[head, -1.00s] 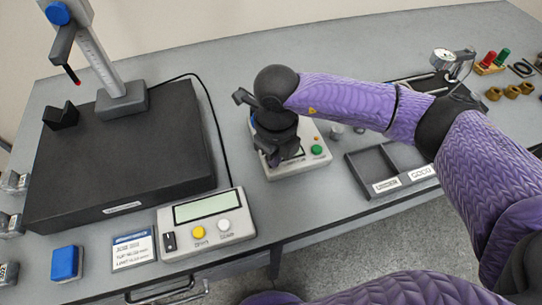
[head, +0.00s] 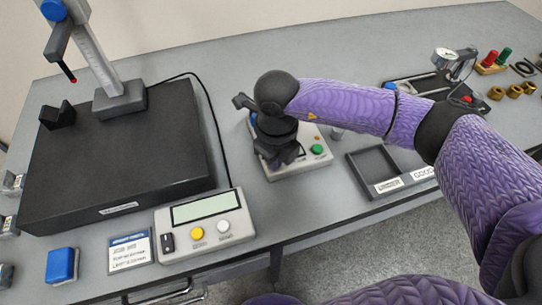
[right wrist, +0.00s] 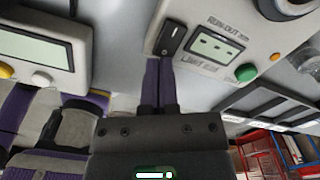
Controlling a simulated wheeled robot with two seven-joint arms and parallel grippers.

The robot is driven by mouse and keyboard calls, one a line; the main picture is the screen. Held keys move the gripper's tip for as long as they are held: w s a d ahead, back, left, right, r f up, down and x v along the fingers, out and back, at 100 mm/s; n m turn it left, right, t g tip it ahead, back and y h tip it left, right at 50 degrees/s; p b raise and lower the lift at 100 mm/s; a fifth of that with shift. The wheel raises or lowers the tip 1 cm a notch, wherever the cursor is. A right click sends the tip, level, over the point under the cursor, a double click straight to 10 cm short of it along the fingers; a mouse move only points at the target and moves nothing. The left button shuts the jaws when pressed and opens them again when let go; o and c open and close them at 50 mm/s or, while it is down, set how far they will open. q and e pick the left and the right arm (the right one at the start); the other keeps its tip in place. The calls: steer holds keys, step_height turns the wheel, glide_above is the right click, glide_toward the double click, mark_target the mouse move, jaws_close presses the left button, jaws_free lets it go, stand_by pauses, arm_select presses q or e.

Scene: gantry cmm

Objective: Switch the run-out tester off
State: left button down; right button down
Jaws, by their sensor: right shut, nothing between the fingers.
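The run-out tester (head: 318,166) is a light grey box at the middle of the bench, with a green button (head: 317,149) on its front right. My right gripper (head: 290,158) is over its front left part and hides much of its panel. In the right wrist view the tester (right wrist: 222,76) shows a small display (right wrist: 217,46), the same green button and a black rocker switch (right wrist: 171,38) with a white mark. My right gripper (right wrist: 159,64) is shut and empty, its tips just at the near end of the switch. I cannot tell whether they touch. My left gripper is out of view.
A height gauge on a black plate (head: 120,165) and a grey box with a display (head: 206,232) stand to the left. A dark two-part tray (head: 372,165) lies right of the tester. A dial gauge stand (head: 447,62) is at the back right.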

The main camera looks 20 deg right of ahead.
steer(key=shift+f, duration=0.2)
step_height(320, 180, up, 7)
steer(key=p, duration=0.5)
stand_by(0.4)
